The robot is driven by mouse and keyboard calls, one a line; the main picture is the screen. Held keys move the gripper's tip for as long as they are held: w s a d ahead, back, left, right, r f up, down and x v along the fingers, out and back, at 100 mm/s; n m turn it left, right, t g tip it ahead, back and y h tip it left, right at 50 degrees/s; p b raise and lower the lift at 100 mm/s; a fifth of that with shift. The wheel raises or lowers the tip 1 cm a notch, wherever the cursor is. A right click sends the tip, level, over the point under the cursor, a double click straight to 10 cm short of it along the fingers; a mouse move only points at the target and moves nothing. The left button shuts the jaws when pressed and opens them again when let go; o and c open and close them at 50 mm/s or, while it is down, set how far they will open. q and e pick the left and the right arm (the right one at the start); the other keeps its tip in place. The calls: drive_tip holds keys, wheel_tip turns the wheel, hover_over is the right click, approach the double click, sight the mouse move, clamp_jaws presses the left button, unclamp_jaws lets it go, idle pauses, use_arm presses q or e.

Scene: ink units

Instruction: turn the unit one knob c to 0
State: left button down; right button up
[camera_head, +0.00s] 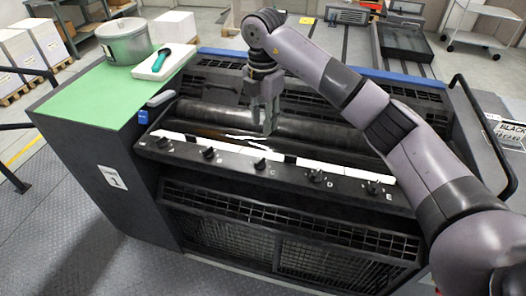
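Unit one is the dark ink unit with a "1" label (113,177) on its left side. A row of black knobs lettered A to E runs along its sloped front panel. Knob C (260,164) is the middle one, with a white C to its right; its pointer is too small to read. My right gripper (266,132) points down over the rollers, behind and above knob C and apart from it. Its fingers look close together, but I cannot tell whether they are shut. Nothing is visibly held. My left gripper is out of view.
Knobs B (208,154) and D (313,176) flank knob C. A metal pot (127,43) and a white tray with a green-handled tool (162,62) stand on the green top at left. A black rail (487,130) rises at right.

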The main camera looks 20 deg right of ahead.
sight(260, 163)
wheel_tip(260, 163, down, 12)
drive_tip(key=p, duration=0.3)
drive_tip(key=shift+f, duration=0.15)
drive_tip(key=shift+c, duration=0.5)
clamp_jaws()
